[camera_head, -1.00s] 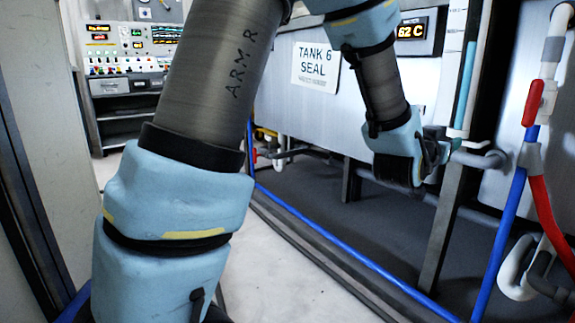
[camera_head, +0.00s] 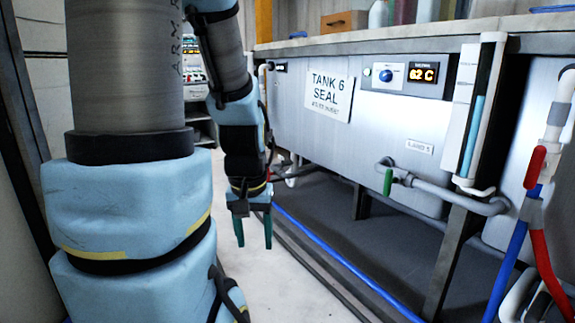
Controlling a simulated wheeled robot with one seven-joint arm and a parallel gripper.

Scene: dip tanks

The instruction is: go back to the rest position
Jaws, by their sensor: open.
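My gripper (camera_head: 253,232) hangs pointing down at the end of my arm, left of the tank front. Tank 6 (camera_head: 290,125) stands to the right, with a "TANK 6 SEAL" sign. A grey pipe with a green valve handle (camera_head: 388,181) comes out low on the tank front. The handle hangs down, and my gripper is well clear of it.
A red-handled valve (camera_head: 535,170) with red and blue hoses stands at the far right. A blue hose (camera_head: 340,262) runs along the floor under the tank. The pale floor (camera_head: 285,295) is clear below my gripper.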

